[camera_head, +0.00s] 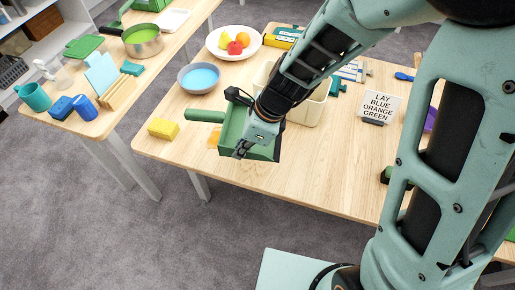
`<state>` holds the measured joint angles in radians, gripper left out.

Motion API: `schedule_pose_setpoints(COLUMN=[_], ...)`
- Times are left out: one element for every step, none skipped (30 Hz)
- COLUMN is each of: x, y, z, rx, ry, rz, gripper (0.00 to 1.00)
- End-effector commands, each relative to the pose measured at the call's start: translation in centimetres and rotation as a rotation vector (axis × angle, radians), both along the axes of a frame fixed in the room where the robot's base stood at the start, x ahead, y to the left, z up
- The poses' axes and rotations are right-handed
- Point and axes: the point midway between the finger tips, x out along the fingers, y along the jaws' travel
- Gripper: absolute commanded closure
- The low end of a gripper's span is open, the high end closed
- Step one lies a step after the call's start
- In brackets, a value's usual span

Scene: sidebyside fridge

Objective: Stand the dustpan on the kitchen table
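The green dustpan (235,121) is at the near-left part of the wooden table (310,165), its handle (205,116) pointing left. My gripper (241,152) is in front of the dustpan's pan and overlaps it in the picture. The gripper's dark fingertips are small and partly lost against the pan, so I cannot tell whether they are shut on it. I also cannot tell whether the dustpan rests on the tabletop or is held just above it. My forearm hides part of the pan.
A yellow sponge (163,128), a blue bowl (199,77), a fruit plate (233,42) and a cream bin (308,108) are around the dustpan. A lettered sign (379,106) stands to the right. The table's front middle is clear. Another table (92,126) is at left.

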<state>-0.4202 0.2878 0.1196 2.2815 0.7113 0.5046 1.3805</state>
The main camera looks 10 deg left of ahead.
Motion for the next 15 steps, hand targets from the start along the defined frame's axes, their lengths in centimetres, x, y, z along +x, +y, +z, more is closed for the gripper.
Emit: schedule_pose_setpoints(x=[-1.5, -2.0, -2.8, -3.3, -3.7, -4.2, -4.6, -4.9, -5.3, -5.6, -5.8, -6.1, -6.3, -6.4, -6.6], y=[1.1, 1.5, 2.0, 2.3, 2.6, 2.9, 3.1, 3.3, 3.5, 3.6, 3.7, 3.8, 3.9, 3.9, 4.0], z=[-0.3, -0.4, -0.4, -0.5, -0.5, -0.5, -0.5, -0.5, -0.6, -0.6, -0.6, -0.6, -0.6, -0.6, -0.6], rx=[0.000, 0.001, 0.001, 0.001, 0.001, 0.001, 0.000, 0.001, 0.000, 0.000, -0.001, 0.001, 0.000, -0.001, -0.001], ry=[-0.005, -0.006, -0.006, -0.007, -0.009, -0.008, -0.009, -0.010, -0.010, -0.009, -0.010, -0.011, -0.010, -0.011, -0.011], rz=[-0.074, -0.121, -0.182, -0.220, -0.257, -0.302, -0.330, -0.357, -0.389, -0.412, -0.432, -0.457, -0.471, -0.487, -0.504], gripper=[1.00, 1.00, 1.00, 1.00, 1.00, 1.00, 1.00, 1.00, 1.00, 1.00, 1.00, 1.00, 1.00, 1.00, 1.00])
